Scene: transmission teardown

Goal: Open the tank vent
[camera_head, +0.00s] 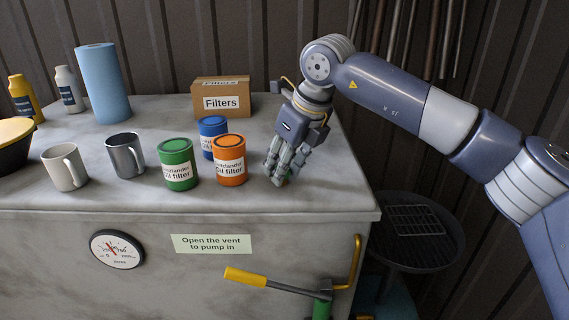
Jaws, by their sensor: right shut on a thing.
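The tank is the big grey block (130,212) with a flat top and a front face. My right gripper (278,175) reaches down from the upper right onto the top, near its front right part. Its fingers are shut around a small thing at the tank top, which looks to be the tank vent. The fingers hide nearly all of it; only a small greenish bit shows between them, so I cannot tell how the vent is turned. A label (212,244) on the front reads "Open the vent to pump in". My left gripper is not in view.
An orange oil filter can (229,172) stands close left of my right gripper, with a green can (179,176) and a blue can (212,126) near it. A yellow-handled lever (246,278) is below.

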